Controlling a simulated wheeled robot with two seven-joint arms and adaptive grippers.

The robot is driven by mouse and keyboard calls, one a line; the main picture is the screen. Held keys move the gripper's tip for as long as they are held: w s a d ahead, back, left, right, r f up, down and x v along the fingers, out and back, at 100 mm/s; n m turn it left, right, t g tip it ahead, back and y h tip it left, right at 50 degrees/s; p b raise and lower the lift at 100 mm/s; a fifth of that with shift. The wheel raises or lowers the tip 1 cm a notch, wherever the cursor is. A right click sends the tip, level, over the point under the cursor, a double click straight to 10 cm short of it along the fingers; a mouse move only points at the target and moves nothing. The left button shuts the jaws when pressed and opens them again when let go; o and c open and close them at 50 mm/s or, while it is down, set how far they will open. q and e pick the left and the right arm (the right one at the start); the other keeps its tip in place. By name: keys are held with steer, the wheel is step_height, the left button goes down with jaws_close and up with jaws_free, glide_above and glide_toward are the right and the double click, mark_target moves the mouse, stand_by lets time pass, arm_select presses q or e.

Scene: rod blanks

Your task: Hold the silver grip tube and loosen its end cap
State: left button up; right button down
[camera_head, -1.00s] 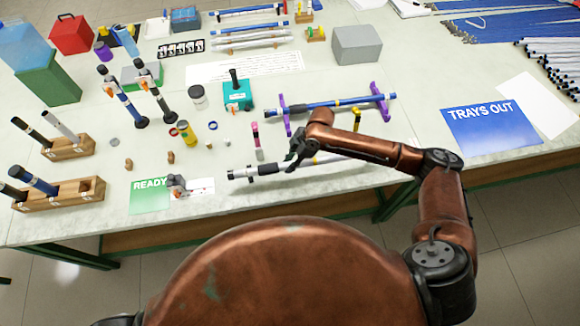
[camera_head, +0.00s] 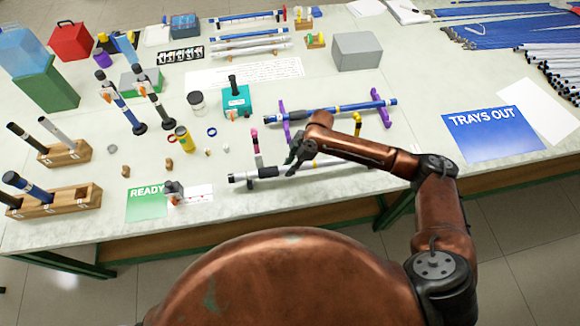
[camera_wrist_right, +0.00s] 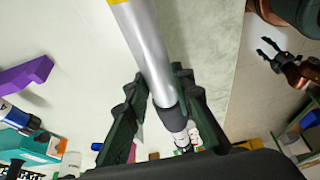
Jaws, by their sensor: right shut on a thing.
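The silver grip tube (camera_head: 335,166) lies along the front of the table, with dark sections toward its left end. A black sleeve and a paler end part (camera_wrist_right: 183,137) show beyond the fingers. Whether the end cap is loose cannot be seen. My left gripper (camera_wrist_right: 272,54) shows at the upper right of the wrist view, fingers apart and empty, away from the tube; the head view does not show it.
Behind the tube, a blue tube (camera_head: 345,107) rests on purple stands (camera_head: 283,122). A pink-topped post (camera_head: 256,147) and a yellow-topped post (camera_head: 357,123) stand close by. A green READY card (camera_head: 146,202) lies left, near wooden racks (camera_head: 75,198). A blue TRAYS OUT sheet (camera_head: 490,132) lies right.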

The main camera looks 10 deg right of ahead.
arm_select(q)
steer(key=shift+f, duration=0.25)
arm_select(e)
steer(key=shift+f, duration=0.85)
arm_select(q)
steer(key=shift+r, duration=0.25)
arm_select(e)
steer(key=shift+r, duration=0.2)
arm_select(q)
steer(key=shift+r+p, duration=0.5)
steer(key=shift+p, duration=0.05)
arm_select(e)
steer(key=shift+r, duration=0.45)
arm_select(q)
steer(key=shift+c, duration=0.6)
